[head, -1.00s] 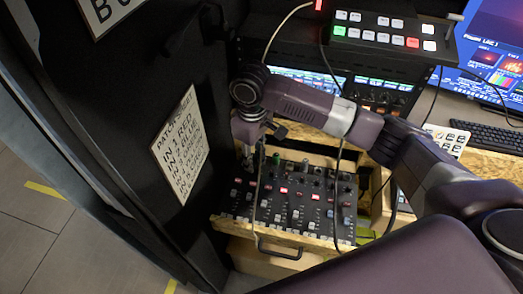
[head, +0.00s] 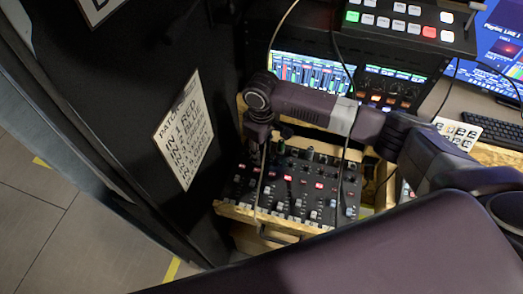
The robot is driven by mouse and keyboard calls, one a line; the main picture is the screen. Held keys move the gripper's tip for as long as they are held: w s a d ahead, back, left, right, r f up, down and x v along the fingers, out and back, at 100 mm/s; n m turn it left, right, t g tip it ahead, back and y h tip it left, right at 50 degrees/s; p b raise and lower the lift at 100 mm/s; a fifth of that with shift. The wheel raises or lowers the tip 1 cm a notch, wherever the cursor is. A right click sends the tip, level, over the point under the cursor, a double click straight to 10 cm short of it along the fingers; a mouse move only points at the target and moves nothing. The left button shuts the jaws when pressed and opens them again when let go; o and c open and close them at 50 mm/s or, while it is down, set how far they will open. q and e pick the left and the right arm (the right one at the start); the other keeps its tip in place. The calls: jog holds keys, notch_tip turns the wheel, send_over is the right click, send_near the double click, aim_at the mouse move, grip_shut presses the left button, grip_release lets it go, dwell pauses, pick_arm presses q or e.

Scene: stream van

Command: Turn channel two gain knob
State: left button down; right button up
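The black audio mixer (head: 318,207) lies in a wooden tray below centre, with rows of small knobs, lit red buttons and white and grey faders. Its knob rows (head: 309,153) run along the far edge. My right gripper (head: 257,158) points down over the far left part of the mixer, close to the left knob columns. Its fingers are dark and small, so I cannot tell whether they are open or shut, or whether they touch a knob. The gripper and wrist hide some left knobs, and I cannot single out the channel two gain knob. My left gripper is not in view.
A black wall with a patch sheet (head: 186,133) stands close on the left. A video switcher (head: 400,22) and rack screens (head: 312,75) are behind. A keyboard (head: 490,130) is at the right. A thin cable (head: 262,190) hangs across the mixer's left part.

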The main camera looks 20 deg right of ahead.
grip_shut()
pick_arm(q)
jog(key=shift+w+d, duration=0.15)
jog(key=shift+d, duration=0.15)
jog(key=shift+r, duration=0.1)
